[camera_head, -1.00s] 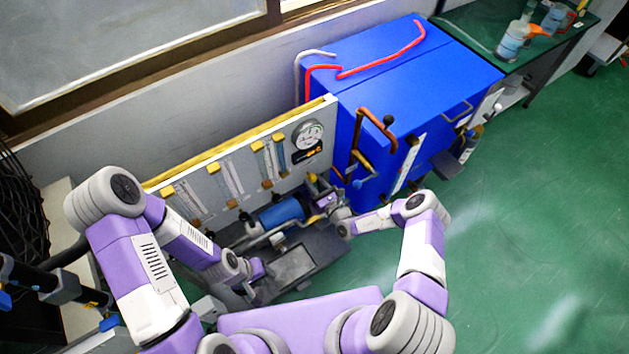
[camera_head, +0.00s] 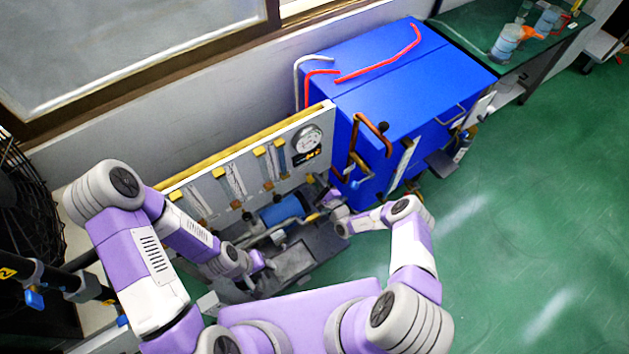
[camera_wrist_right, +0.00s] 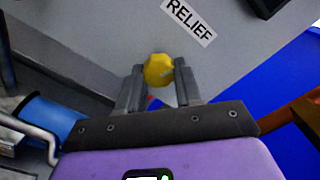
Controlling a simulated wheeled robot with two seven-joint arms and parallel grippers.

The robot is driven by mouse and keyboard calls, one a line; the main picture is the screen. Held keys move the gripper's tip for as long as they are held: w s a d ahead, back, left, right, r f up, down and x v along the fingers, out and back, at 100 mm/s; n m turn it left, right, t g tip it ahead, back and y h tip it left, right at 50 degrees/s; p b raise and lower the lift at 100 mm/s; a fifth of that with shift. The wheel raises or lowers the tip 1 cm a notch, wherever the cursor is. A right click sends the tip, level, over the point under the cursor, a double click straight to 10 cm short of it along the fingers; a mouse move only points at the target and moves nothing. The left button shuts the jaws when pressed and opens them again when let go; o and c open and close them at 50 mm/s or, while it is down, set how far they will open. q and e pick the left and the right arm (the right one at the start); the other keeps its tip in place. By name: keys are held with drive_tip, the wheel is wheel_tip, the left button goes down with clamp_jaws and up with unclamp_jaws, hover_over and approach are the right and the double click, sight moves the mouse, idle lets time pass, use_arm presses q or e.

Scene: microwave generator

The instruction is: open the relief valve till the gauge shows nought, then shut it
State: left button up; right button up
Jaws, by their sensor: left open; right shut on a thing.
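The relief valve's yellow faceted knob (camera_wrist_right: 159,69) is in the right wrist view, just below the RELIEF label (camera_wrist_right: 190,20) on the grey panel. My right gripper (camera_wrist_right: 157,82) is shut on this knob, one finger on each side. In the head view my right gripper (camera_head: 332,203) is at the panel's lower right, and its fingers are hard to make out. The round white gauge (camera_head: 306,139) is on the panel's upper right; its needle is too small to read. My left gripper (camera_head: 262,263) is open over the dark base in front of the panel.
A blue cabinet (camera_head: 430,80) with brown pipes (camera_head: 371,135) stands right of the panel. A blue cylinder (camera_head: 281,212) lies at the panel's foot. A black fan (camera_head: 25,200) is at the far left. A green table (camera_head: 470,25) holds bottles behind. Green floor at right is clear.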

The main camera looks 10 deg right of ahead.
drive_tip(key=shift+n+p, duration=0.45)
drive_tip(key=shift+n, duration=0.75)
drive_tip(key=o, duration=1)
drive_tip(key=shift+o, duration=0.2)
drive_tip(key=p+v, duration=0.1)
drive_tip(key=v, duration=0.6)
drive_tip(key=shift+s+p, duration=0.3)
drive_tip(key=shift+d, duration=0.1)
